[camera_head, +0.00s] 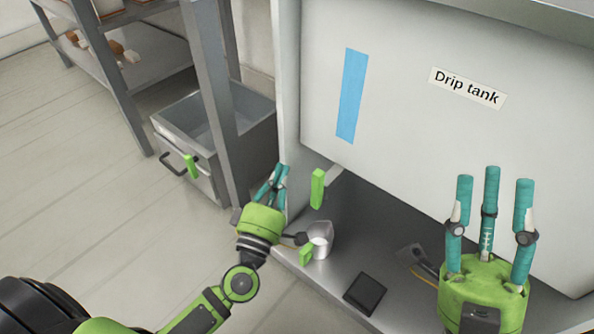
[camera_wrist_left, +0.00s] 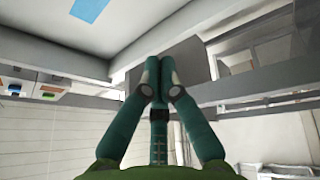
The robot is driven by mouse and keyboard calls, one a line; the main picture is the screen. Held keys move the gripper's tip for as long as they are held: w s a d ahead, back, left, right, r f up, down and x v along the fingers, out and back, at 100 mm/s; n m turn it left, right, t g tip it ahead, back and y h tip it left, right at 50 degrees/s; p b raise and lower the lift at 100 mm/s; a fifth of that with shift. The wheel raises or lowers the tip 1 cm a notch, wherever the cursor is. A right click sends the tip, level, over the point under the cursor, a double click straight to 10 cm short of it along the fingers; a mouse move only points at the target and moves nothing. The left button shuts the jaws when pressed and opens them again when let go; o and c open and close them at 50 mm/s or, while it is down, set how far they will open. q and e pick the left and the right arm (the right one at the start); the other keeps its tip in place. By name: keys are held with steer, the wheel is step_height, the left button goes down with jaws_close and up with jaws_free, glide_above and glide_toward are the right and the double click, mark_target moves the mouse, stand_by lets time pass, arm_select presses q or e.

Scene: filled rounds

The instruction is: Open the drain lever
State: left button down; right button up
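The drip tank (camera_head: 400,130) is a large pale box with a "Drip tank" label and a blue strip on its front. A green lever (camera_head: 318,188), likely the drain lever, sits at the tank's lower left corner and points roughly up and down. My left gripper (camera_head: 273,172) is left of the lever, beside the frame post, and apart from the lever in the head view. In the left wrist view its fingertips (camera_wrist_left: 159,65) meet with nothing seen between them. My right gripper (camera_head: 493,180) has its fingers spread and empty, in front of the tank at the right.
A metal jug (camera_head: 320,236) with a green handle stands on the grey shelf below the lever, close to my left wrist. A dark square pad (camera_head: 365,294) lies on the shelf. A grey bin (camera_head: 185,128) and a rack (camera_head: 150,55) stand at the left. The floor there is clear.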

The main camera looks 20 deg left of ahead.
arm_select(q)
step_height(320, 180, down, 7)
steer(key=s+a+n+g+h+p, duration=0.1)
steer(key=n+g, duration=0.1)
steer(key=g, duration=0.1)
steer(key=shift+s+f, duration=0.2)
steer(key=shift+s, duration=0.1)
arm_select(e)
steer(key=shift+s+a+f+g+h, duration=0.1)
steer(key=shift+s+a+g+h, duration=0.05)
steer(key=shift+a+g+h, duration=0.15)
steer(key=shift+s+a+f+g+h, duration=0.1)
steer(key=shift+s+a+h, duration=0.1)
steer(key=shift+a, duration=0.2)
arm_select(q)
steer(key=shift+a, duration=0.1)
